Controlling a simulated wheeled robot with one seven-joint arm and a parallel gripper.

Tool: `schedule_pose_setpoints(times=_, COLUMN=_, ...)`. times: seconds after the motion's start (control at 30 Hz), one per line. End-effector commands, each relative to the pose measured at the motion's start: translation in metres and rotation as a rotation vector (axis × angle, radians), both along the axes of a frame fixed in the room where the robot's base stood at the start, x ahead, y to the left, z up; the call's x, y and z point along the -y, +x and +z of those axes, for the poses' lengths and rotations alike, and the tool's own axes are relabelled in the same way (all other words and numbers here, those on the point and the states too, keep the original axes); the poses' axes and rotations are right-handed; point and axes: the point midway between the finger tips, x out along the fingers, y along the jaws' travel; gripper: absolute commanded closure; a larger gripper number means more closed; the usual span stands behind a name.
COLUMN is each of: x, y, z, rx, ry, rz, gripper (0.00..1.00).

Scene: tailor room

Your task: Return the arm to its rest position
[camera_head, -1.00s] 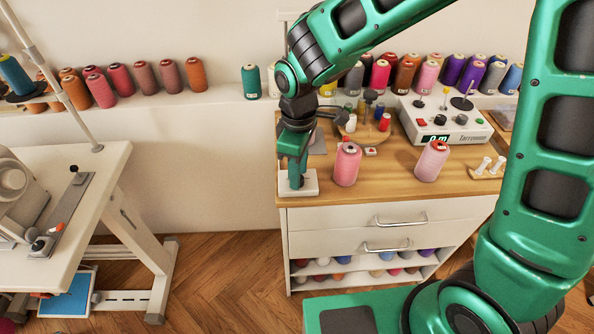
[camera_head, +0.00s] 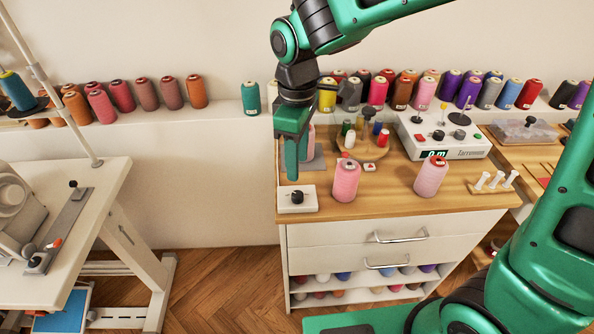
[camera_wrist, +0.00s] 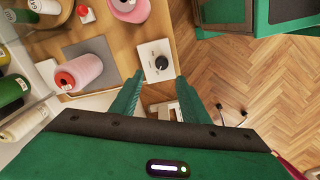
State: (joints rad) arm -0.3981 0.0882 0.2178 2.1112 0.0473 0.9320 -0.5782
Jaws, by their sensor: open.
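My gripper (camera_head: 293,172) is open and empty, pointing down above the left front corner of the wooden cabinet top (camera_head: 385,203). Just below it stands a small white box (camera_head: 285,201) with a black knob (camera_head: 297,197). In the wrist view, both green fingertips of the gripper (camera_wrist: 160,82) show apart, with the white box (camera_wrist: 147,54) just beyond them. No object is between the fingers. My arm reaches down from the top of the head view, bent at the wrist.
Two pink spools (camera_head: 346,180) (camera_head: 431,176) stand to the right. Behind are a round thread stand (camera_head: 370,150) and a white device with a display (camera_head: 445,138). A third spool (camera_wrist: 80,72) on a grey pad is close to the gripper. Many spools line the wall ledge.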

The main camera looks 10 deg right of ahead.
Motion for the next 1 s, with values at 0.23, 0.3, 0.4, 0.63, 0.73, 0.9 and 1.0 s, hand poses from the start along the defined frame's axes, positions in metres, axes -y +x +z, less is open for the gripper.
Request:
schedule_pose_setpoints(times=0.23, x=0.000, y=0.000, z=0.012, rx=0.000, ry=0.000, rz=0.000, gripper=0.58)
schedule_pose_setpoints(times=0.3, x=0.000, y=0.000, z=0.012, rx=0.000, ry=0.000, rz=0.000, gripper=0.58)
schedule_pose_setpoints(times=0.4, x=0.000, y=0.000, z=0.012, rx=0.000, ry=0.000, rz=0.000, gripper=0.58)
schedule_pose_setpoints(times=0.63, x=0.002, y=0.000, z=0.012, rx=0.001, ry=0.000, rz=-0.004, gripper=0.58)
schedule_pose_setpoints(times=0.73, x=0.018, y=0.002, z=0.014, rx=0.005, ry=-0.006, rz=-0.056, gripper=0.58)
schedule_pose_setpoints(times=0.9, x=0.099, y=-0.001, z=0.025, rx=0.021, ry=-0.029, rz=-0.320, gripper=0.58)
schedule_pose_setpoints(times=1.0, x=0.163, y=-0.016, z=0.031, rx=0.029, ry=-0.043, rz=-0.552, gripper=0.58)
